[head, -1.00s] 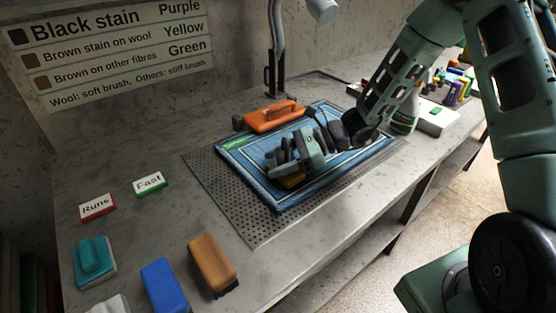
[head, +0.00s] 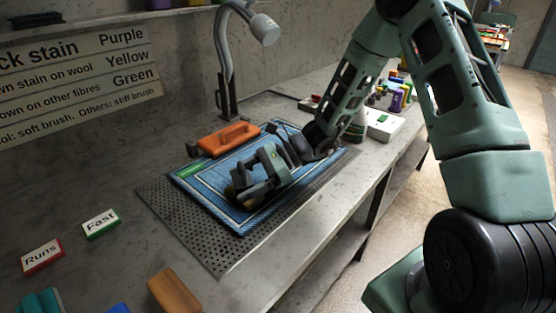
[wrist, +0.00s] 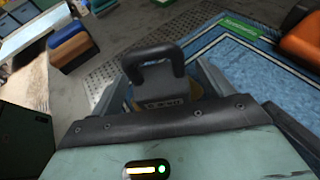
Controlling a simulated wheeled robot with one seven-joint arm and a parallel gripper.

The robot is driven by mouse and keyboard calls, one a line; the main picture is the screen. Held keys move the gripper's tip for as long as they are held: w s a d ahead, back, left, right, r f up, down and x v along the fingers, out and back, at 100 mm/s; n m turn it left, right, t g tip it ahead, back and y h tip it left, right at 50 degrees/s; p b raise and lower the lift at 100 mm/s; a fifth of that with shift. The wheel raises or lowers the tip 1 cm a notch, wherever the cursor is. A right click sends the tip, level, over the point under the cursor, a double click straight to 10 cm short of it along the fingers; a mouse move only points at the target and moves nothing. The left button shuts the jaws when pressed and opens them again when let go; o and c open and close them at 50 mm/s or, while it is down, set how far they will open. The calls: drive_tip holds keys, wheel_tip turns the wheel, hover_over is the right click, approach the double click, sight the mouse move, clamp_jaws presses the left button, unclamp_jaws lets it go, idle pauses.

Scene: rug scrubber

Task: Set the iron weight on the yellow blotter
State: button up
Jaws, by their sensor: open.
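The dark grey iron weight with its loop handle (wrist: 152,58) stands between the spread fingers of my gripper (wrist: 158,92) in the wrist view. Raised marks show on its face. A small tan-yellow edge, likely the yellow blotter (wrist: 196,89), shows beside the weight; the rest is hidden. I cannot tell for certain whether the weight rests on it. In the head view my gripper (head: 262,178) is open, low over the blue bordered rug (head: 248,217), and mostly hides the weight and blotter.
An orange handled block (head: 228,138) lies at the rug's back edge, near a lamp (head: 228,70). A perforated plate (head: 195,232) lies under the rug. Fast (head: 101,223) and Runs (head: 42,257) blocks and brushes sit at the left front.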

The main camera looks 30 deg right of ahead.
drive_tip(key=v, duration=1.5)
drive_tip(key=shift+b, duration=0.35)
drive_tip(key=shift+r, duration=0.1)
wheel_tip(320, 180, up, 4)
drive_tip(key=p, duration=0.4)
